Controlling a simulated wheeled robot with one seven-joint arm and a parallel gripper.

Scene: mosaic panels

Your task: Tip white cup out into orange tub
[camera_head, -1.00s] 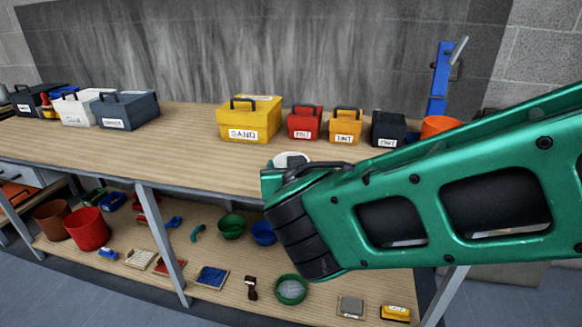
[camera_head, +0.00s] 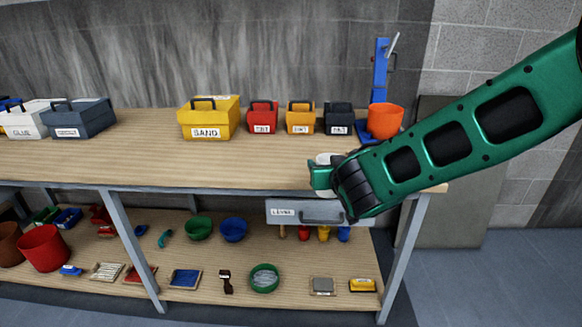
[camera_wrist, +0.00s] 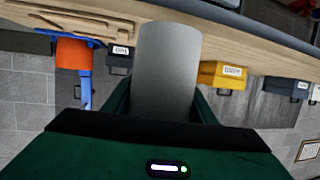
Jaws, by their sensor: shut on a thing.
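The white cup (camera_wrist: 166,70) is between the fingers of my gripper (camera_wrist: 165,105) in the wrist view. In the head view my gripper (camera_head: 322,176) is at the bench's front edge, and only a small part of the cup (camera_head: 323,159) shows behind it. My gripper is shut on the cup. What is in the cup cannot be seen. The orange tub (camera_head: 385,120) stands upright at the bench's right end, behind and to the right of my gripper. It also shows in the wrist view (camera_wrist: 73,53), which is upside down. The tub's inside is hidden.
Yellow (camera_head: 208,119), red (camera_head: 262,117), orange (camera_head: 300,118) and dark (camera_head: 339,119) boxes stand left of the tub. A blue upright stand (camera_head: 381,75) is behind it. The bench top (camera_head: 130,155) is clear in front. A shelf below holds bowls and tools.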

